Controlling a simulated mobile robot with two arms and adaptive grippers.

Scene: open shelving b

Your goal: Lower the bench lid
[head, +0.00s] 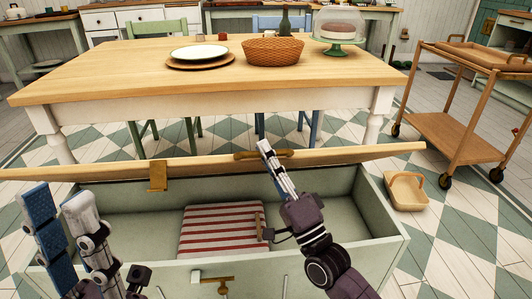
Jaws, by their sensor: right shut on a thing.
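The bench (390,232) is a pale green box in front of me, with its inside in view. Its wooden lid (345,158) stands raised along the far side, seen nearly edge-on. A brown handle (244,155) sits on the lid's upper edge near the middle. My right gripper (266,150) reaches across the bench and is shut on the lid handle; its fingers partly hide the grip. My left gripper (57,196) is at the lower left, fingers apart and empty, in front of the lid's left part.
A red-and-white striped cushion (220,232) lies inside the bench. A brass latch piece (158,176) hangs at the lid, and another brass fitting (212,279) is on the front. A table (130,75) stands behind. A basket (406,191) and wooden trolley (440,135) are at right.

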